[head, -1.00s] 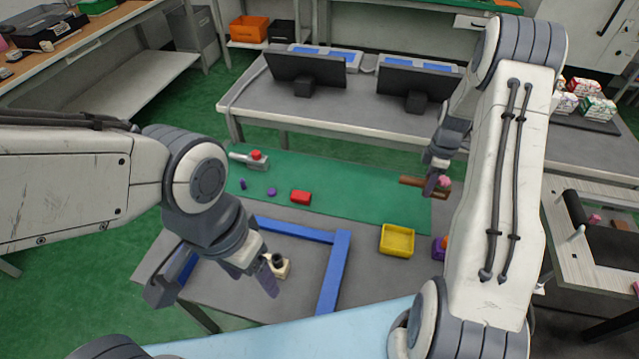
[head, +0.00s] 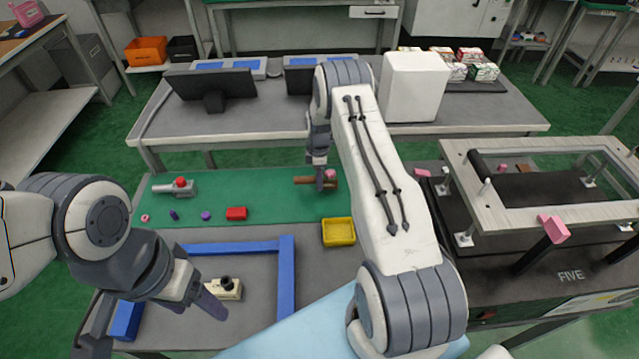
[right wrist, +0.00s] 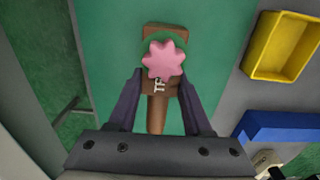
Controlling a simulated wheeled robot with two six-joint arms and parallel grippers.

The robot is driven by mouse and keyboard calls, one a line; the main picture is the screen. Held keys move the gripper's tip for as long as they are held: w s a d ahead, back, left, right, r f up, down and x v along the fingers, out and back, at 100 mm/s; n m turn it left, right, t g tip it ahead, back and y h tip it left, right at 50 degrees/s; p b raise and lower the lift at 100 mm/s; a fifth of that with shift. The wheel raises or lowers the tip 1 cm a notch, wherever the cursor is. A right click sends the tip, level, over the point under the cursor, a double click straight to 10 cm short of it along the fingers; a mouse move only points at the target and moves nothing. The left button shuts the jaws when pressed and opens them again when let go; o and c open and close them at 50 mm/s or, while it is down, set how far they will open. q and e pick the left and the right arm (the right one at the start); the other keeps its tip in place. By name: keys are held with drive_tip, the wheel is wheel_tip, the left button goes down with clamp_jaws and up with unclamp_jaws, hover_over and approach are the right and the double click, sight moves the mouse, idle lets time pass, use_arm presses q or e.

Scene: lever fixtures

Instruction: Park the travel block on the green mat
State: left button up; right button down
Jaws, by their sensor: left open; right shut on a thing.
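The travel block is a brown piece with a pink star-shaped knob and a bar-like handle; it shows in the head view (head: 302,180) and in the right wrist view (right wrist: 157,88), with partly hidden lettering. My right gripper (head: 322,185) is shut on it, one finger on each side in the right wrist view (right wrist: 158,108). The block is over the right part of the green mat (head: 275,207); whether it touches the mat I cannot tell. My left gripper (head: 195,298) is open and empty, low at the left beside a cream block with a black knob (head: 228,287).
On the mat are a red block (head: 236,213), small purple pieces (head: 205,216), a pink ring (head: 145,218) and a grey fixture with a red button (head: 178,187). A yellow bin (head: 338,232) and blue frame (head: 287,275) stand nearer me. Mat around the block is clear.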

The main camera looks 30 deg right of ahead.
wheel_tip(320, 180, down, 3)
drive_tip(key=shift+r, duration=0.1)
drive_tip(key=shift+f, duration=0.25)
drive_tip(key=shift+c, duration=1.6)
unclamp_jaws()
drive_tip(key=shift+r, duration=0.1)
